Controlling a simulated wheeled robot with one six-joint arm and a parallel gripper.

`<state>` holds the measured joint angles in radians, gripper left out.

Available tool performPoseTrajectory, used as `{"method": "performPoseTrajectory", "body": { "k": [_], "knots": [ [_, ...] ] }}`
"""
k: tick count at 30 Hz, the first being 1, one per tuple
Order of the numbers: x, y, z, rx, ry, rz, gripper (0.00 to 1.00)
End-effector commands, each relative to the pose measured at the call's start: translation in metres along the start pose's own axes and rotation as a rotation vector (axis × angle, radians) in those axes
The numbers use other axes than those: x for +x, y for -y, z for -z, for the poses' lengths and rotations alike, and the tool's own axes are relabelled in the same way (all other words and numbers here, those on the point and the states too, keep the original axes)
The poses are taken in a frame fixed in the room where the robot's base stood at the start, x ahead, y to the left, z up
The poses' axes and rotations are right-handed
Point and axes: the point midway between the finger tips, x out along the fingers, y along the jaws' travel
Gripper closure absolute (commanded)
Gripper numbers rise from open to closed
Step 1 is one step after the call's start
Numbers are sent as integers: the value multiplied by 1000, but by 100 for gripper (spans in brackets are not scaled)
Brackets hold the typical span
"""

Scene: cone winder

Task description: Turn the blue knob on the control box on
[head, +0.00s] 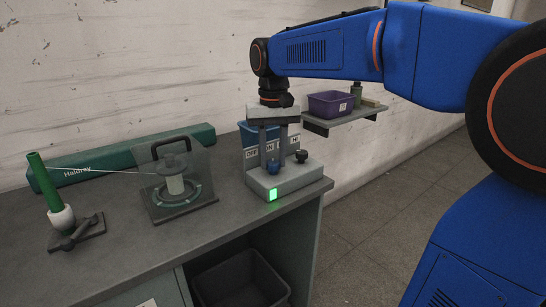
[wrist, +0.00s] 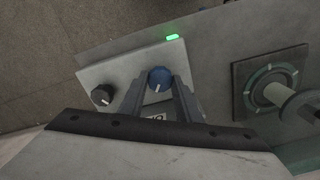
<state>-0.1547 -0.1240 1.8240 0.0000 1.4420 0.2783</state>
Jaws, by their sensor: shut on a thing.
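The grey control box (head: 300,178) stands at the right end of the bench, with a lit green lamp (head: 272,194) on its front. The blue knob (head: 273,167) is on its top and also shows in the wrist view (wrist: 160,77), with a white mark toward the bottom of that picture. My gripper (head: 272,161) points down from above, shut on the blue knob with one finger on each side. A black knob (head: 301,156) sits beside it, clear of the fingers. A label with OFF and ON lettering shows behind the fingers, partly hidden.
A winder with a thread spool (head: 175,186) stands left of the box. A green bar (head: 125,152) lies along the wall. A purple bin (head: 330,104) sits on a wall shelf.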

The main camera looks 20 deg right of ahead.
Motion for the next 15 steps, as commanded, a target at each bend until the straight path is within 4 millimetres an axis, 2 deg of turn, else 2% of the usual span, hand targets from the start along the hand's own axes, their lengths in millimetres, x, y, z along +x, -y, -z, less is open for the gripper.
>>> {"method": "performPoseTrajectory", "body": {
  "k": [14,15],
  "knots": [
    [-1,0,0,15,-2,0,92],
    [-1,0,0,15,-2,0,65]
  ]
}}
